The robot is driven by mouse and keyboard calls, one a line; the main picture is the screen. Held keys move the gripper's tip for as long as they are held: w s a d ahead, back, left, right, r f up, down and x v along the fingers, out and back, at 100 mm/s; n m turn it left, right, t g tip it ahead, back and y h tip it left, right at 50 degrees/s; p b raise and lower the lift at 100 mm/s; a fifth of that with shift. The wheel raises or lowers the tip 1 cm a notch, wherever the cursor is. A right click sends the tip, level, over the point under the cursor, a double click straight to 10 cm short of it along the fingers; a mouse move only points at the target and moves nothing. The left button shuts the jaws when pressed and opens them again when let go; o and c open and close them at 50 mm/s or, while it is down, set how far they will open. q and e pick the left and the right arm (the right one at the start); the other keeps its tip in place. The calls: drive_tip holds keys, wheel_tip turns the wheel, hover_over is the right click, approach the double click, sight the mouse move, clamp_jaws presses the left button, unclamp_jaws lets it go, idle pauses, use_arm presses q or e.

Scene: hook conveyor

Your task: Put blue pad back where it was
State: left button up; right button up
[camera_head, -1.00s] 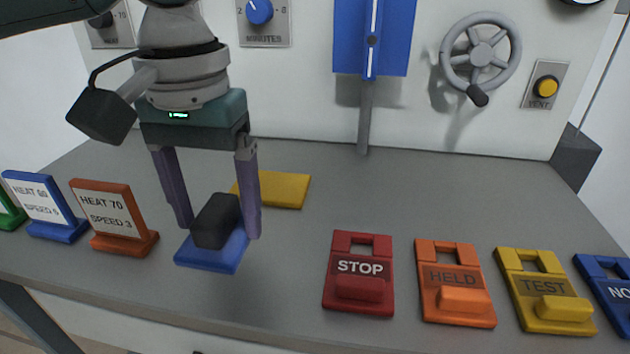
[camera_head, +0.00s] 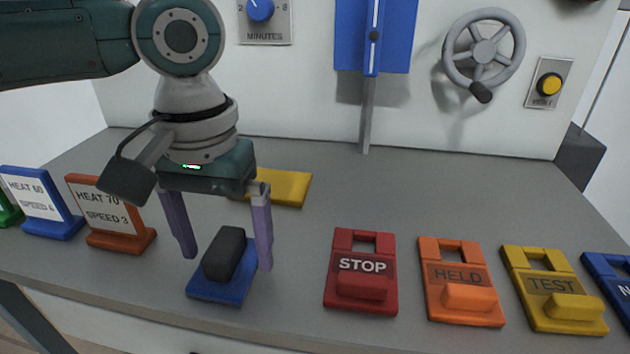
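The blue pad (camera_head: 207,290) is a flat blue plate with a black block handle (camera_head: 226,252) on top. It rests on the grey table left of the red STOP tag, near the front edge. My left gripper (camera_head: 228,262) points down over the pad, with one purple finger on each side of the handle. Small gaps show between the fingers and the handle, so the gripper looks open around it. My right gripper is not in view.
A yellow pad (camera_head: 290,187) lies behind my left gripper. The orange HEAT 70 sign (camera_head: 120,240) and blue HEAT 60 sign (camera_head: 55,228) stand left. The STOP (camera_head: 361,285), HELD (camera_head: 460,290) and TEST (camera_head: 553,300) tags lie right. The grey table (camera_head: 440,190) is clear behind them.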

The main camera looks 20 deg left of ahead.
sight(225, 242)
use_arm(q)
wheel_tip(225, 242, up, 12)
drive_tip(key=p, duration=0.3)
drive_tip(key=s+d+f+m+t+h, duration=0.3)
drive_tip(key=s+d+f+m, duration=0.2)
drive_tip(key=s+d+f, duration=0.5)
drive_tip(key=s+a+y, duration=0.2)
drive_tip(key=s+a, duration=0.4)
drive_tip(key=a, duration=0.1)
drive_tip(key=shift+f+t+y, duration=0.3)
drive_tip(key=shift+d, duration=0.15)
